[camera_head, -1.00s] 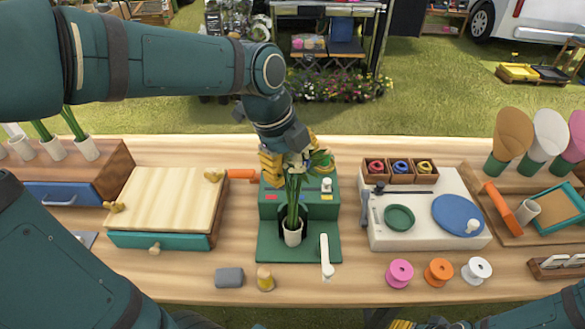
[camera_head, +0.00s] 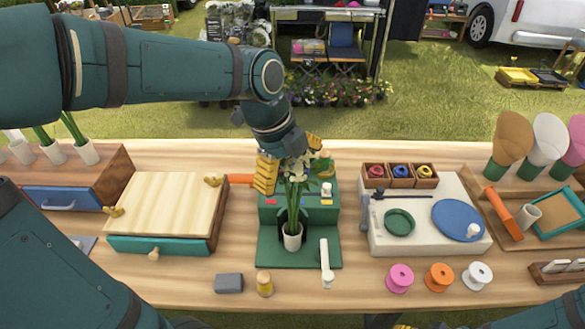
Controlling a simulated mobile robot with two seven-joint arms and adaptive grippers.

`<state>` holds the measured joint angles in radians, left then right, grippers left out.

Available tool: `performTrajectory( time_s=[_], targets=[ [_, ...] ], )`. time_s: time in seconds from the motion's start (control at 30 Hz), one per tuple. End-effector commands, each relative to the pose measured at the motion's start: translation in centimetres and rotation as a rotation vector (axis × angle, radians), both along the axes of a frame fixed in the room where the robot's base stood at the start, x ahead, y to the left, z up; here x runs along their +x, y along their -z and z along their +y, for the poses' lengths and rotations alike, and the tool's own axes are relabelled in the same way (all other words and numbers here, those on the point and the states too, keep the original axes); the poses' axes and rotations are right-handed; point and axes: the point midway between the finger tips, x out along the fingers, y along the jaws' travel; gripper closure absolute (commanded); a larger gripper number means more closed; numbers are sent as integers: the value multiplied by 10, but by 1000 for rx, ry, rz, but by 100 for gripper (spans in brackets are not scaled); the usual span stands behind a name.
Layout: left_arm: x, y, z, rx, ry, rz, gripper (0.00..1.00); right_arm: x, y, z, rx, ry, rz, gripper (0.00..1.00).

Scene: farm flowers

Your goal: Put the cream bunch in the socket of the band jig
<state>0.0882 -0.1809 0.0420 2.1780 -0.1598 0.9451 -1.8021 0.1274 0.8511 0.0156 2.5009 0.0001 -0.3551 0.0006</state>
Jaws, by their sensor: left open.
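The cream bunch (camera_head: 293,198) stands upright on the green band jig (camera_head: 270,250), with cream blossoms on top and green stems below. Its white cup-like base (camera_head: 292,236) is at the jig's middle, in front of the raised back block; the socket itself is hidden by it. My left gripper (camera_head: 289,172) is open, with yellow fingers spread to either side of the blossoms at the top of the bunch. Whether a finger touches the blossoms I cannot tell. My right gripper does not show clearly; only dark arm parts appear at the bottom edge.
A wooden-lidded box (camera_head: 165,205) is to the left. A grey block (camera_head: 229,283) and wooden peg (camera_head: 264,283) lie in front. Coloured spools (camera_head: 438,277) and a pale board (camera_head: 420,240) are to the right.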

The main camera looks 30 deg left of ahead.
Motion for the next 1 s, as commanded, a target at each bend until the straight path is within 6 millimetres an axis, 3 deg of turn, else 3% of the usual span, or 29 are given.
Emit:
performTrajectory(
  time_s=[0.3, 0.5, 0.7, 1.0],
  targets=[
    [-12, -66, 12, 0, -1, -4, 0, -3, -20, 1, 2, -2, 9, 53],
    [-19, -95, 19, -1, 0, -3, 0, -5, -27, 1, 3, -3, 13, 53],
    [-22, -107, 22, -1, 0, 0, 0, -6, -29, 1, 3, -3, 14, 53],
    [-22, -107, 22, -1, 0, 0, 0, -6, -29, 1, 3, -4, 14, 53]
  ],
)
